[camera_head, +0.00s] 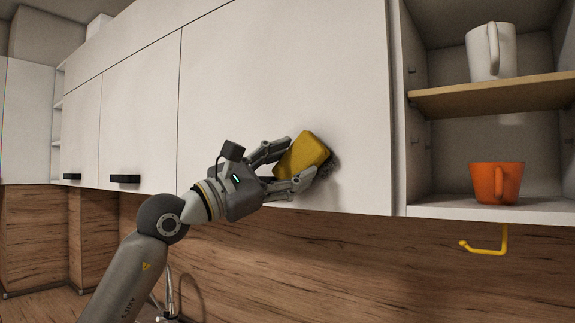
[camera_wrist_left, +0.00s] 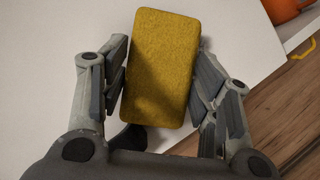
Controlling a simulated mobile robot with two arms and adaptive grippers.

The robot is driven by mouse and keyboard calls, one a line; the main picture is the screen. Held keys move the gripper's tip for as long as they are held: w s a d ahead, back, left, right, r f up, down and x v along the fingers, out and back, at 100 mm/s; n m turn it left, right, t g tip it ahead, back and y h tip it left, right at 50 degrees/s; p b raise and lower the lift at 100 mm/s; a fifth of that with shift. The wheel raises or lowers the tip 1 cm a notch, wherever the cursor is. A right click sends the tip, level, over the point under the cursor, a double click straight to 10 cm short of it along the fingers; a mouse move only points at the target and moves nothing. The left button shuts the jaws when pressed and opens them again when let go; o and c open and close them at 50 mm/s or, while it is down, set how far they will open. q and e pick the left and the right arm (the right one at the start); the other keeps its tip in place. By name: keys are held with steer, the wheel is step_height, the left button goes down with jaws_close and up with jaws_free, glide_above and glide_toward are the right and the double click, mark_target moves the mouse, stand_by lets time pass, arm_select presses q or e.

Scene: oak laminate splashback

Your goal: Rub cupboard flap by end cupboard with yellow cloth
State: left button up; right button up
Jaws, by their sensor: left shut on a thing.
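The yellow cloth (camera_head: 303,156) looks like a thick folded pad. My left gripper (camera_head: 284,168) is shut on it and holds it against the white cupboard flap (camera_head: 280,75) near the flap's lower right part. A dark smudge shows on the flap beside the cloth's right edge. In the left wrist view the cloth (camera_wrist_left: 162,68) sits between both fingers (camera_wrist_left: 160,85), with the white flap behind it. The end cupboard (camera_head: 398,130) is open-fronted and stands just right of the flap. My right gripper is not in view.
An orange mug (camera_head: 497,183) stands on the end cupboard's bottom, and a white mug (camera_head: 490,52) on its shelf (camera_head: 480,96). A yellow hook (camera_head: 487,243) hangs below. Two flaps with black handles (camera_head: 125,179) are at left. The wooden splashback (camera_head: 400,270) runs underneath.

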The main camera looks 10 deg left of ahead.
arm_select(q)
steer(key=shift+w+d, duration=0.2)
steer(key=shift+w, duration=0.3)
